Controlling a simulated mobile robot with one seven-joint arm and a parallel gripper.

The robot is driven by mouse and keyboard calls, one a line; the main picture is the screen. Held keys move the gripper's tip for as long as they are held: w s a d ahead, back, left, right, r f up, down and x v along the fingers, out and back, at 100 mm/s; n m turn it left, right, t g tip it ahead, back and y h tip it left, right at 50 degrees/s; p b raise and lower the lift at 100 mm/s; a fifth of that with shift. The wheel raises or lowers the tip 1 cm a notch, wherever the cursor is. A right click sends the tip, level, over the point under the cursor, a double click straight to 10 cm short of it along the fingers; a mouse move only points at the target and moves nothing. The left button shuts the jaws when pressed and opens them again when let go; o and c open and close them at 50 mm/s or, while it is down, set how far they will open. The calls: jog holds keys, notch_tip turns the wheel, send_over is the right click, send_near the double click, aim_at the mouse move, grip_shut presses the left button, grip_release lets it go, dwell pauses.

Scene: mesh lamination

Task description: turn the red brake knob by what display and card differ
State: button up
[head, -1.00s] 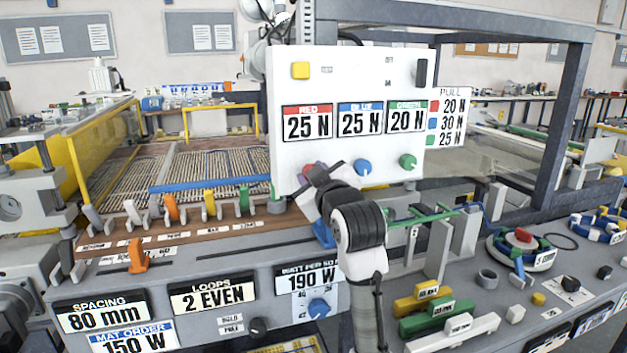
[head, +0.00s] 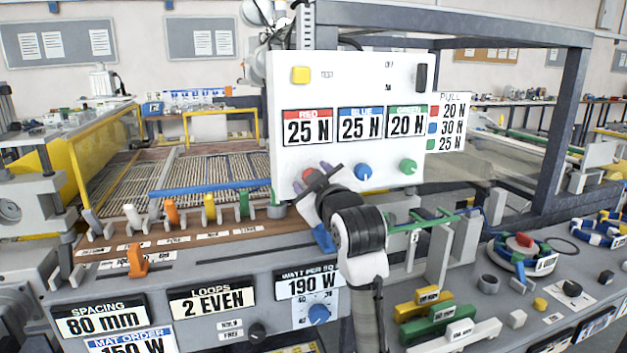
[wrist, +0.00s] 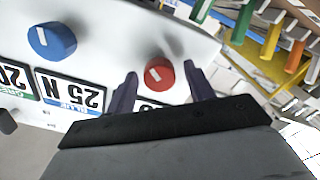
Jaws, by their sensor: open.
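The red brake knob (wrist: 159,74) sits on the white panel (head: 345,78), below the red display (head: 307,127), which reads 25 N. The pull card (head: 450,122) at the panel's right edge lists 20 N beside red, 30 N beside blue and 25 N beside green. The blue display (head: 360,125) reads 25 N and the green display (head: 407,122) reads 20 N. My gripper (wrist: 160,85) is open, with its two dark fingers on either side of the red knob and a gap to each. In the head view my gripper partly covers the red knob.
The blue knob (head: 363,172) and green knob (head: 408,167) are to the right on the same panel. A yellow button (head: 300,75) and a black switch (head: 421,77) are above. Colored levers (head: 209,207) stand left of my arm.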

jog(key=b+v, duration=0.3)
jog(key=v, duration=1)
jog(key=shift+s, duration=0.35)
jog(key=shift+d, duration=0.1)
